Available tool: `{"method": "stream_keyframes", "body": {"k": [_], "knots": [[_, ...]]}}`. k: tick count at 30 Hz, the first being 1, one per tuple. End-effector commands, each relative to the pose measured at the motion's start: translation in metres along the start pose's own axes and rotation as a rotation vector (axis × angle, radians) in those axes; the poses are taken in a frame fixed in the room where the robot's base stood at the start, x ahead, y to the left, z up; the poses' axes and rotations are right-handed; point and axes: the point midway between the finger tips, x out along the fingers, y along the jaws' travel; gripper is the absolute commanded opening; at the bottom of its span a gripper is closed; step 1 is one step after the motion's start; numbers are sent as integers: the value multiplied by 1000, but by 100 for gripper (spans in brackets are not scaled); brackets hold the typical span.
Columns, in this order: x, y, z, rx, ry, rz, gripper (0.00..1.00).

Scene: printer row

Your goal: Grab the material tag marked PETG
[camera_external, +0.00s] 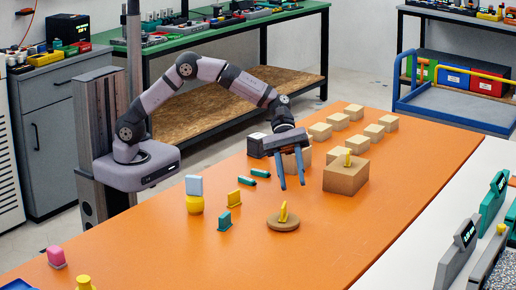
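Several small tags are spread on the orange table; no PETG lettering is readable on any of them. A yellow tag (348,158) stands on a brown box, and another yellow tag (283,212) stands on a round brown disc. A teal tag (224,221) stands on the table. A light blue tag (194,185) is on a yellow cylinder. A pink tag (56,257) stands at the far left. My gripper (292,185) points down with its two blue fingers apart and nothing between them. It is between the lying teal pieces and the brown box.
Several wooden blocks (354,111) stand behind. The table's front middle (320,260) is clear.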

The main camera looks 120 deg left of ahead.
Motion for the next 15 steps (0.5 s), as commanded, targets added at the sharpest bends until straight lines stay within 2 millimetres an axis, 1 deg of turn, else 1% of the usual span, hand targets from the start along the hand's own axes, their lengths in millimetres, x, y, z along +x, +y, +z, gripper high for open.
{"method": "stream_keyframes", "body": {"k": [1, 3, 6, 9, 10, 12, 15], "knots": [[22, -29, 24, -15, -68, -104, 34], [42, -64, 49, -34, -150, -222, 34], [58, -104, 76, -60, -240, -351, 34], [65, -128, 92, -76, -296, -431, 34], [66, -133, 95, -80, -307, -446, 34], [68, -140, 99, -86, -324, -467, 34], [68, -143, 101, -87, -331, -477, 34]]}}
